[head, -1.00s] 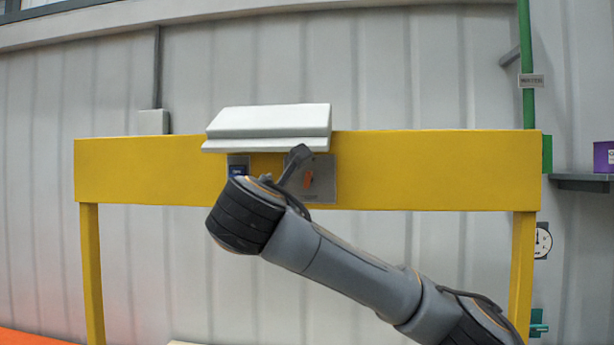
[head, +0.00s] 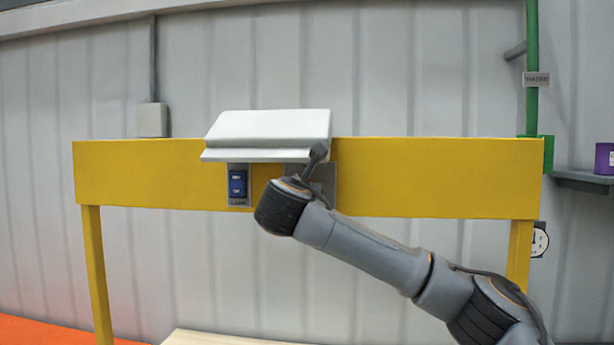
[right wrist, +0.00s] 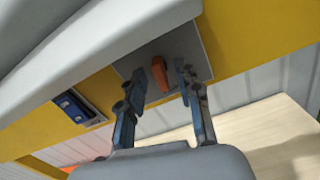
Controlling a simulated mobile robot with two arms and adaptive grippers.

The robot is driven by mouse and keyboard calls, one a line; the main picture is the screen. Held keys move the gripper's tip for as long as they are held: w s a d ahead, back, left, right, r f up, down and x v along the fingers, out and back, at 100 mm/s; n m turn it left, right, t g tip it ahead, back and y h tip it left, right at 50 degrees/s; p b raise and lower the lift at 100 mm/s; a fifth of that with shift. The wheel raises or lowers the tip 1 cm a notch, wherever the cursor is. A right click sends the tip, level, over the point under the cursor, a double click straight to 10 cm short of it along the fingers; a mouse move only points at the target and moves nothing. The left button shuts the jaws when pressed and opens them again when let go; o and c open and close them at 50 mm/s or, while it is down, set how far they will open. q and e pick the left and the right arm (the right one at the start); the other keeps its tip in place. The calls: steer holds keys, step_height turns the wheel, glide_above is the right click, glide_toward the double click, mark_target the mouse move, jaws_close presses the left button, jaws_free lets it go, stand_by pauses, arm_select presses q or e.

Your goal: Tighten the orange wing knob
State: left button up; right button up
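The orange wing knob (right wrist: 159,73) sits on a grey plate (right wrist: 205,48) on the yellow beam, in the right wrist view. In the head view my right arm hides the knob, and only part of the grey plate (head: 326,184) shows. My right gripper (right wrist: 156,84) is open, with one finger on each side of the knob's line. The knob shows between the fingertips with gaps on both sides; I cannot tell how far the tips are from the plate. In the head view the right gripper (head: 314,160) is mostly hidden by its wrist. My left gripper is not in view.
A white sloped cover (head: 268,130) overhangs the yellow beam (head: 430,175) just above the plate. A blue rocker switch (head: 237,184) is left of it, also visible in the right wrist view (right wrist: 75,108). A pale wooden surface (head: 215,339) lies below.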

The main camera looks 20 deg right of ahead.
steer(key=shift+w+d, duration=0.25)
steer(key=shift+w, duration=0.15)
steer(key=shift+c, duration=0.2)
jaws_close()
steer(key=shift+f, duration=0.1)
steer(key=m+b, duration=0.3)
steer(key=m, duration=0.3)
steer(key=m+b, duration=0.4)
steer(key=m, duration=0.3)
steer(key=m+b, duration=0.3)
steer(key=m, duration=0.4)
steer(key=shift+f+b, duration=0.25)
steer(key=shift+b, duration=0.1)
